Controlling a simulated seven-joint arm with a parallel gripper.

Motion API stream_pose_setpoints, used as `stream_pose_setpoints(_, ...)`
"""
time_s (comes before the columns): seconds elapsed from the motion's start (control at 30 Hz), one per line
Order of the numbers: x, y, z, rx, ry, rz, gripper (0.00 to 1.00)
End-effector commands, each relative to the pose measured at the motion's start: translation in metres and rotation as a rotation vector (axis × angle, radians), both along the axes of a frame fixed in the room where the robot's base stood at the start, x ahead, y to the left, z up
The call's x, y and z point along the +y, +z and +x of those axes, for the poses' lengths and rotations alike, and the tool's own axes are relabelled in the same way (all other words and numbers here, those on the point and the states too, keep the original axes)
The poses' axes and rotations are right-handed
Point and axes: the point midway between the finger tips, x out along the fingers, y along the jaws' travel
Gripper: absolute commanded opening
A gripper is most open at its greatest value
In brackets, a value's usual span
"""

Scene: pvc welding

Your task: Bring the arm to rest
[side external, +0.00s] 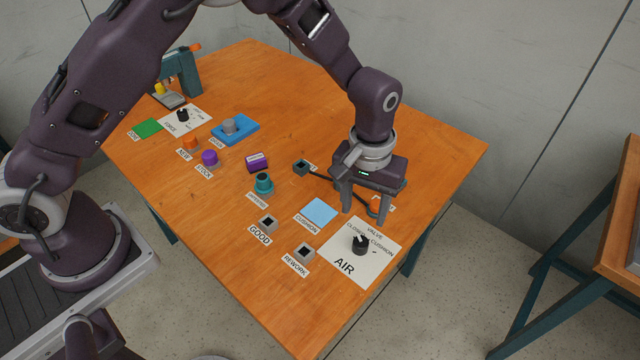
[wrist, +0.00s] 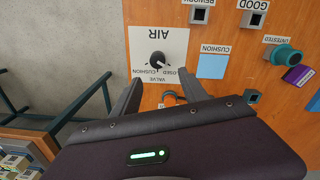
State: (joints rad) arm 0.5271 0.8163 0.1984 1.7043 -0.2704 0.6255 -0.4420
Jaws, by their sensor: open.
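My gripper (side external: 364,208) hangs over the right part of the wooden table (side external: 440,150), fingers pointing down, open, with nothing seen between them. In the wrist view, my gripper (wrist: 140,75) shows its two fingers spread apart. The white AIR panel (side external: 340,258) with its black valve knob (side external: 360,244) lies in front of the fingers in the side view. The knob also shows in the wrist view (wrist: 157,60), beyond the fingertips and apart from them. My gripper hides part of a tool with a dark rod (side external: 325,178).
A blue cushion pad (side external: 320,210), GOOD socket (side external: 268,223) and REWORK socket (side external: 304,253) lie left of the AIR panel. A teal part (side external: 263,183) and purple box (side external: 257,162) stand mid-table. A press (side external: 183,75) stands at the far left. The far right tabletop is clear.

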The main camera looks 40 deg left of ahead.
Motion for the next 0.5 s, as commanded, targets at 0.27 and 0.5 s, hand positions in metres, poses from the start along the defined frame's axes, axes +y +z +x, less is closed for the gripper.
stream_pose_setpoints(0.27,0.091,0.199,-0.072,-0.207,-0.099,-0.099,0.52)
stream_pose_setpoints(0.5,0.154,0.252,-0.195,-0.407,-0.218,-0.001,0.52)
